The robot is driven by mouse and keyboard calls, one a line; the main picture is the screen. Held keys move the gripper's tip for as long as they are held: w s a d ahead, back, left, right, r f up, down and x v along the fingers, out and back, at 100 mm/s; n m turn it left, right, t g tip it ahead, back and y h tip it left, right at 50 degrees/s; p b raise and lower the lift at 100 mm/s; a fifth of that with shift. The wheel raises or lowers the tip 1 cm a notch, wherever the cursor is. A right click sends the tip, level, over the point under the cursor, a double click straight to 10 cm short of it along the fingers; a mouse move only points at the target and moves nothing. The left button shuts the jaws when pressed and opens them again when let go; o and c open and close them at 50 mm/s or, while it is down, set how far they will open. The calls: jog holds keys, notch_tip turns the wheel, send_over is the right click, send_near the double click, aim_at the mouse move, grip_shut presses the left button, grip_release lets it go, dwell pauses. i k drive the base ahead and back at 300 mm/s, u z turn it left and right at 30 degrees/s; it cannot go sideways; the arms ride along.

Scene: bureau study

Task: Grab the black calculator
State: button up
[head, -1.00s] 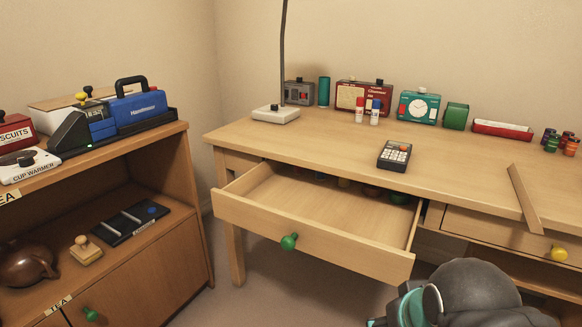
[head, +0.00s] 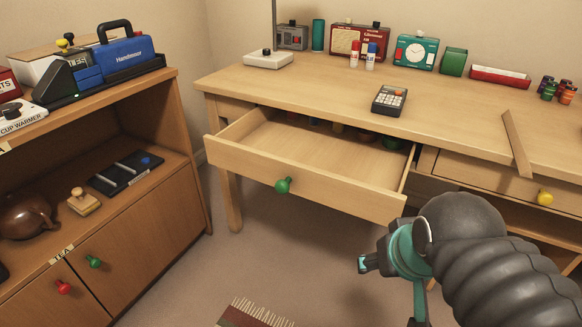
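The black calculator (head: 390,100) lies on the desk top (head: 290,87), close to the front edge and above the right end of the open drawer. Its light keys face up. My gripper (head: 364,265) shows in the lower right, below and in front of the drawer. It is well apart from the calculator. Only a small part of its dark end shows past the teal wrist, so its opening is unclear.
The open drawer (head: 300,160) with a green knob (head: 283,185) juts out below the calculator. A cabinet (head: 150,225) stands at left. Floor between is mostly clear.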

aim_at(386, 103)
jog(key=u, duration=1.95)
jog(key=i, duration=1.6)
jog(key=z, duration=3.5)
